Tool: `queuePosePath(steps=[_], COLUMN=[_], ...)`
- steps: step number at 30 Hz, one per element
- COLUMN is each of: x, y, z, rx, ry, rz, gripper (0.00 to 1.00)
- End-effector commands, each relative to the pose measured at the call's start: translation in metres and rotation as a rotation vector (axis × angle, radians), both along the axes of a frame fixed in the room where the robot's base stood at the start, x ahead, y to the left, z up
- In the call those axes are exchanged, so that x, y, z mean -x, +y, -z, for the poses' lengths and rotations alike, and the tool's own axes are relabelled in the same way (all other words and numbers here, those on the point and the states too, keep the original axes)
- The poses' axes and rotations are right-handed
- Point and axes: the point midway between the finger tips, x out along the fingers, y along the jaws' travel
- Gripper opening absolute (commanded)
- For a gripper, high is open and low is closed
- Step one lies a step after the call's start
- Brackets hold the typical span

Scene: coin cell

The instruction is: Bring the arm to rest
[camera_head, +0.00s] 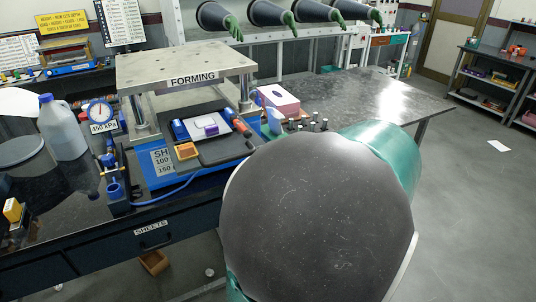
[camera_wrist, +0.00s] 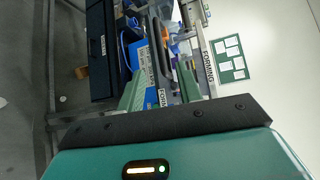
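My gripper (camera_wrist: 161,88) shows in the wrist view as two green fingers standing apart, with a gap between them and nothing visibly held. It faces the bench and the forming press, which appear turned sideways beyond the fingertips. In the head view, a large dark rounded link of my arm with green sides fills the lower middle, in front of the bench. The gripper itself cannot be made out there. The forming press (camera_head: 186,67) has a grey top plate on posts, above a blue base.
My arm link overlaps the bench's front edge in view. Open floor (camera_head: 470,200) lies to the right, before shelves (camera_head: 492,75).

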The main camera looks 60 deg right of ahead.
Motion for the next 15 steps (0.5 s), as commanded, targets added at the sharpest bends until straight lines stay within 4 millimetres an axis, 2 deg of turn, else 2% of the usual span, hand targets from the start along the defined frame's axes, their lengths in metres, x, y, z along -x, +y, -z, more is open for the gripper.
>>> queuePosePath(steps=[10,13,15], x=[-0.003,-0.02,-0.04], y=[0.002,0.016,0.037], z=[0.001,0.004,0.01], rx=[0.0,0.003,0.011], ry=[0.006,0.045,0.104], rz=[-0.009,-0.067,-0.145], gripper=[0.35,0.35,0.35])
